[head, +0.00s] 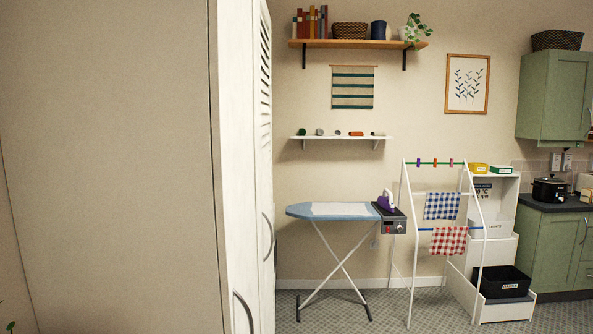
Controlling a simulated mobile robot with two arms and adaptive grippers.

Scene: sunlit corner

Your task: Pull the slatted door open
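The white slatted door (265,85) stands just left of the middle of the head view and is seen at a steep angle. Its dark slats show in the upper part. A curved grey handle (268,238) is on the white front at its far part, and a second curved handle (243,312) is lower and nearer to me. I cannot tell from this angle whether the door is fully shut. Neither of my grippers is in view.
A large beige side panel (110,160) fills the left. An ironing board (335,211) with a purple iron (388,201) stands beyond the door. A white drying rack (407,240) stands right of it. Patterned floor (390,308) is clear in front of the board.

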